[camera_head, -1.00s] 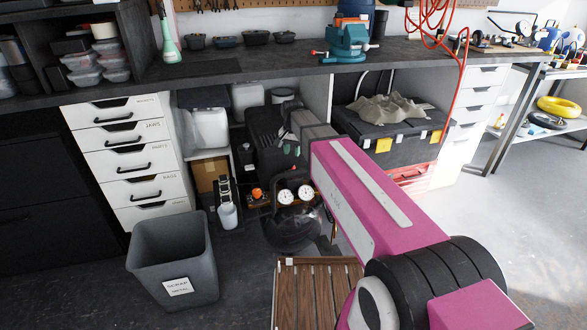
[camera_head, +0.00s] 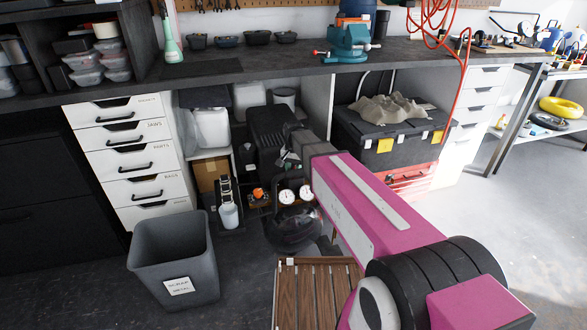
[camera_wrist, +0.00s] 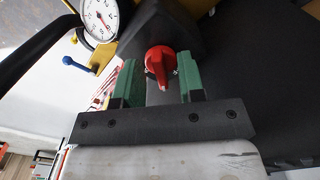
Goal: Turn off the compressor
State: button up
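The black compressor (camera_head: 268,128) stands under the bench, with two round white gauges and a dark rounded tank (camera_head: 293,232) low at its front. In the wrist view a red rotary knob (camera_wrist: 160,60) sits on a dark housing (camera_wrist: 172,25), its pointer end toward my gripper. My gripper (camera_wrist: 158,70) is open, with one green finger on each side of the knob and gaps showing on both sides. In the head view my gripper (camera_head: 290,158) is small and partly hidden by my arm, in front of the compressor; the red knob cannot be made out there.
A gauge (camera_wrist: 99,18) and a blue-handled valve (camera_wrist: 78,64) lie left of the fingers. A grey scrap bin (camera_head: 172,250), white drawers (camera_head: 125,150), a black toolbox (camera_head: 385,135) and a slatted wooden piece (camera_head: 315,290) surround the compressor. The benchtop (camera_head: 270,58) is above.

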grip_shut()
jog(key=n, duration=0.4)
jog(key=shift+n, duration=0.3)
grip_release()
jog(key=shift+r, duration=0.1)
notch_tip(320, 180, up, 11)
dwell(0.6)
